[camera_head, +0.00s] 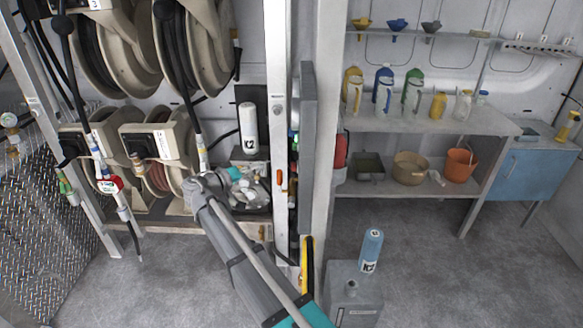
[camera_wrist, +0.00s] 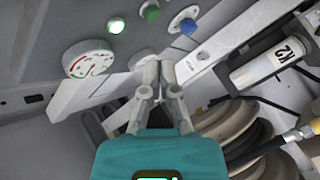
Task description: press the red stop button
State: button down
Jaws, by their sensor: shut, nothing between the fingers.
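No red stop button can be made out for certain in either view. In the wrist view my gripper (camera_wrist: 161,70) is shut and empty, its fingertips together in front of a grey panel. On that panel are a round white gauge (camera_wrist: 88,60), a lit green lamp (camera_wrist: 116,25), a green button (camera_wrist: 151,12) and a blue part (camera_wrist: 187,25). The fingertips appear below the lamp and buttons in the picture; contact with the panel cannot be told. In the head view my gripper (camera_head: 240,180) is at the lower reel bay, left of the white post, small and partly cluttered.
Hose reels (camera_head: 180,45) fill the left, with hanging hoses and nozzles (camera_head: 110,184). A white K2 canister (camera_head: 248,128) stands close to my gripper. A white post (camera_head: 278,110) stands to its right. A shelf (camera_head: 430,120) holds jugs.

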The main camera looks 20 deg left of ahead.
jog(key=w+d, duration=0.2)
jog(key=d, duration=0.6)
jog(key=shift+d, duration=0.2)
dwell(0.5)
jog(key=shift+w+d, duration=0.15)
jog(key=shift+d, duration=0.75)
dwell(2.4)
jog(key=shift+a, duration=0.15)
jog(key=shift+s+a, duration=0.2)
jog(key=shift+a, duration=0.55)
jog(key=shift+s+a, duration=0.2)
jog(key=shift+a, duration=0.6)
jog(key=shift+s+a, duration=0.15)
jog(key=shift+a, duration=0.65)
jog(key=shift+s+a, duration=0.2)
jog(key=shift+a, duration=0.6)
